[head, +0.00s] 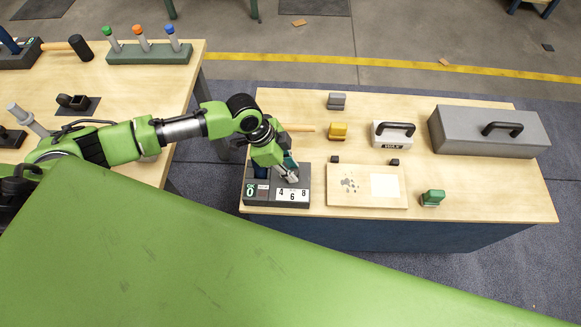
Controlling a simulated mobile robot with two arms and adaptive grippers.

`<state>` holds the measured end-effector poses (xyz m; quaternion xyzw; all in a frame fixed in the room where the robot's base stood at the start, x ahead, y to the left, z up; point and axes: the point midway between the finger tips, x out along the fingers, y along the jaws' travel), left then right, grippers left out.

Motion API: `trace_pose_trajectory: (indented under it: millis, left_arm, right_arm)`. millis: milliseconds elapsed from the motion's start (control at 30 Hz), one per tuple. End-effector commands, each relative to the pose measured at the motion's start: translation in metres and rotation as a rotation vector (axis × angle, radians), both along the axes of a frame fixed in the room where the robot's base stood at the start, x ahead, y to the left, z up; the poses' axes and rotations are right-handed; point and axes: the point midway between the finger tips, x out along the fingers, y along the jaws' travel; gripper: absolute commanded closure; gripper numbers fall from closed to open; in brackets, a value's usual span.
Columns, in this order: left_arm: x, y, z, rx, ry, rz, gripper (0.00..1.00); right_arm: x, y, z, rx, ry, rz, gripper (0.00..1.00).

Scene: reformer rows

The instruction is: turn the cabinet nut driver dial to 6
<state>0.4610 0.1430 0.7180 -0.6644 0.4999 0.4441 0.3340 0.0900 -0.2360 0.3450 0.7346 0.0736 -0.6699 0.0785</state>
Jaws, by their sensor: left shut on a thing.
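The dark nut driver dial unit (305,172) sits at the left end of the right-hand workbench. Its white scale plate (292,196) shows 4, 6 and 8, with 6 at the front middle. A small display at its left reads 0. My left gripper (289,174) reaches down over the unit from the left and is shut on the dial knob. The fingers cover most of the knob, so I cannot tell where its pointer stands. My right gripper is not in view.
Right of the unit lie a board with a white sheet (385,185), a green block (432,198), a yellow block (337,132), a white handled box (391,140) and a grey toolbox (488,140). A wooden handle (300,128) lies behind my gripper. A screwdriver rack (150,53) stands on the left bench.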

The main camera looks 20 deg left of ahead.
Motion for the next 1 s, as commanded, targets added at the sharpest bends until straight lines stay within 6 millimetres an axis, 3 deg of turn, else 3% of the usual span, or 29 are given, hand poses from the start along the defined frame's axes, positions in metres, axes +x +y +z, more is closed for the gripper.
trace_pose_trajectory:
  millis: [267, 1000]
  left_arm:
    - [-0.002, -0.001, 0.003, -0.001, 0.003, 0.057, 1.00]
    - [-0.006, -0.005, 0.005, -0.002, 0.003, 0.615, 1.00]
  right_arm:
    - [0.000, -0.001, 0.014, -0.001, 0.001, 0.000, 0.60]
    - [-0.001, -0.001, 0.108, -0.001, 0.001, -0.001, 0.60]
